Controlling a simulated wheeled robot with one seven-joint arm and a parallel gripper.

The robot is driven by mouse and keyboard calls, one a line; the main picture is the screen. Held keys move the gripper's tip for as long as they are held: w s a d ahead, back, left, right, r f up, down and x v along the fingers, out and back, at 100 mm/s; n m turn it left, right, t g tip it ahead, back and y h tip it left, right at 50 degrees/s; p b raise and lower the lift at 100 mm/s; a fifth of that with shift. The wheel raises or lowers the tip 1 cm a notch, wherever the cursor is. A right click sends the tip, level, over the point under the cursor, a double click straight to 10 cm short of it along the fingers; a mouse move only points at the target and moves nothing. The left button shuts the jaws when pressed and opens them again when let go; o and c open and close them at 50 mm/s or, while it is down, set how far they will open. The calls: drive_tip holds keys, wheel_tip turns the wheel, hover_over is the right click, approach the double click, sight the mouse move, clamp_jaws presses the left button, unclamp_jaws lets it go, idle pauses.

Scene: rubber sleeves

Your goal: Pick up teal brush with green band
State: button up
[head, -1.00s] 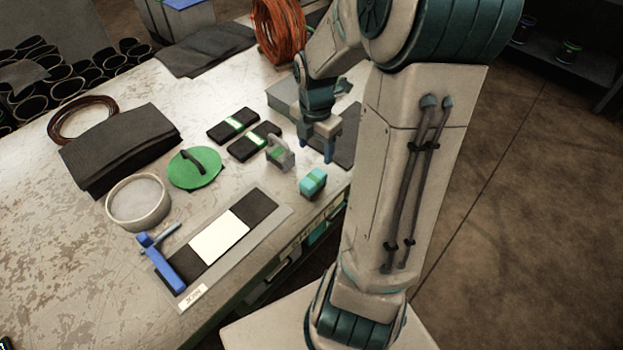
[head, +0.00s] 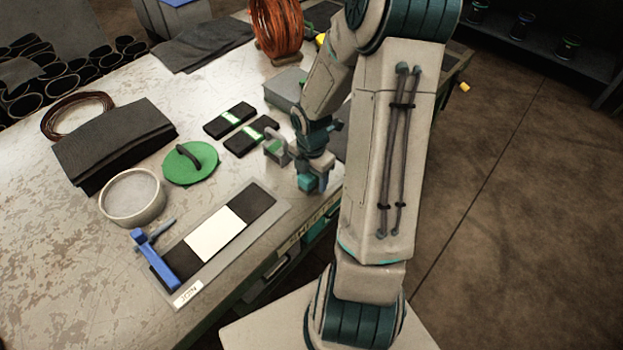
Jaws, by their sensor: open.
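The teal brush (head: 306,183) is a small teal block near the right edge of the workbench. My gripper (head: 314,184) is down at the brush, with one bluish finger showing on its right side. The gripper is open. The palm and wrist cover the top of the brush, and its green band is hidden. I cannot tell whether the fingers touch the brush.
A grey block with a handle and green label (head: 275,148) stands just behind my gripper. Two dark green-banded pads (head: 251,139) lie to its left. A grey mat (head: 262,217) with black and white patches and a blue clamp (head: 158,262) lies in front.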

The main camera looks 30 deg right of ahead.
drive_tip(key=shift+f, duration=0.15)
drive_tip(key=c, duration=1.1)
drive_tip(key=shift+r, duration=0.65)
wheel_tip(320, 180, up, 3)
drive_tip(key=shift+d+r+p, duration=0.1)
drive_tip(key=shift+p, duration=0.4)
drive_tip(key=s+d+r+p, duration=0.2)
drive_tip(key=s+d+r, duration=0.4)
drive_tip(key=d, duration=0.3)
drive_tip(key=shift+s+d+r, duration=0.25)
drive_tip(key=shift+d+r, duration=0.05)
